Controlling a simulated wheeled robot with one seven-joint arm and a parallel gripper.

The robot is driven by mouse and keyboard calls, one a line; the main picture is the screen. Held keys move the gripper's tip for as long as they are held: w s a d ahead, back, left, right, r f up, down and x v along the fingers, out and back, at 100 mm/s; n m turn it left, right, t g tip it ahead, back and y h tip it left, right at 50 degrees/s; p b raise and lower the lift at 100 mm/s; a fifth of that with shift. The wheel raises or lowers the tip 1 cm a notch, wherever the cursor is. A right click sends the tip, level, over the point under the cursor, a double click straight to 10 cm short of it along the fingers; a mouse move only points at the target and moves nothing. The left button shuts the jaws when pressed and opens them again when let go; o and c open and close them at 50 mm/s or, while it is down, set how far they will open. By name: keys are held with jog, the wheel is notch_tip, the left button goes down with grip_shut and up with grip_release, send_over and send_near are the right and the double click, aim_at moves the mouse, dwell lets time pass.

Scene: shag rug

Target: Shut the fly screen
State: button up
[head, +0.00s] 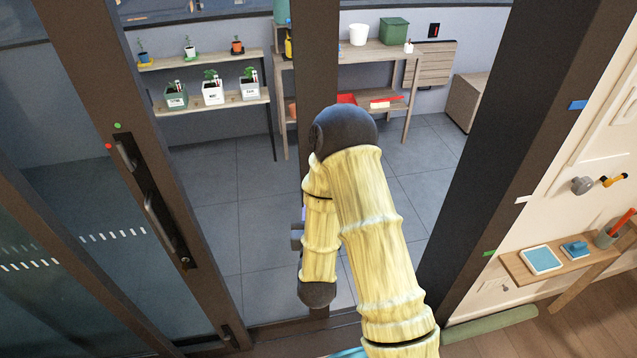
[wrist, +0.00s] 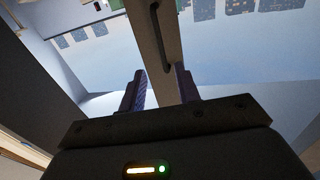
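The fly screen shows as a slim dark upright stile (head: 318,50) in the middle of the doorway in the head view. My arm covers most of its lower part, and I cannot make out the mesh or which side it fills. In the wrist view the stile (wrist: 146,18) runs down from the top, with a long dark pull handle (wrist: 160,40) on it. My gripper (wrist: 160,88) is open, its two purple-lined fingers apart. The stile's lower part lies in line with the gap, toward the right finger; I cannot tell whether they touch. In the head view my gripper (head: 298,232) is mostly hidden by my arm.
A dark glass sliding door with a long handle (head: 160,220) stands at left. A thick dark jamb (head: 510,130) stands at right, beside a small wooden shelf (head: 555,264). Beyond the doorway are plant shelves (head: 212,104), a bench (head: 375,50) and clear tiled floor.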

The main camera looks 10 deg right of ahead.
jog(key=w+d+b, duration=0.2)
jog(key=w, duration=0.9)
jog(key=shift+w, duration=0.25)
jog(key=shift+d, duration=0.1)
grip_shut()
